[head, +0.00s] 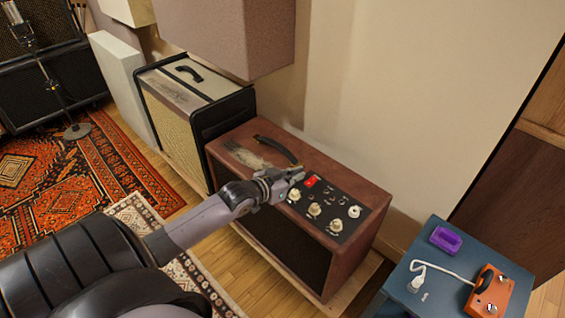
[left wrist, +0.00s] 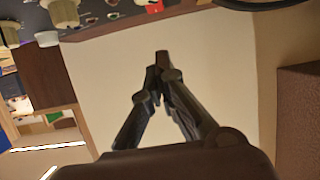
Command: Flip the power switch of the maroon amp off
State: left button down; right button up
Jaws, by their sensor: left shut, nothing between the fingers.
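The red power switch (head: 311,181) sits at the panel's far left corner, near several cream knobs. My left gripper (head: 298,176) is shut and empty, its tips just left of the switch; I cannot tell if they touch it. In the left wrist view, the shut fingers (left wrist: 161,66) point toward the panel (left wrist: 105,12), and the red switch (left wrist: 240,4) is cut by the top edge. The switch's position is unclear. My right gripper is out of view.
A cream-fronted amp (head: 190,100) stands behind to the left. A mauve panel (head: 225,35) hangs above the maroon amp near the wall. A blue table (head: 405,290) at the lower right bears a purple tray (head: 445,239) and an orange pedal (head: 495,291). A microphone stand (head: 60,95) is far left.

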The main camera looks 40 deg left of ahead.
pick_arm(q)
jog(key=shift+s+f+p+v, duration=0.1)
jog(key=shift+f+p+v, duration=0.1)
jog(key=shift+v, duration=0.7)
jog(key=shift+s+f+p+v, duration=0.1)
jog(key=shift+f+v, duration=0.05)
jog(key=shift+v, duration=0.75)
jog(key=shift+f+p+v, duration=0.1)
jog(key=shift+f+v, duration=0.1)
jog(key=shift+v, duration=0.65)
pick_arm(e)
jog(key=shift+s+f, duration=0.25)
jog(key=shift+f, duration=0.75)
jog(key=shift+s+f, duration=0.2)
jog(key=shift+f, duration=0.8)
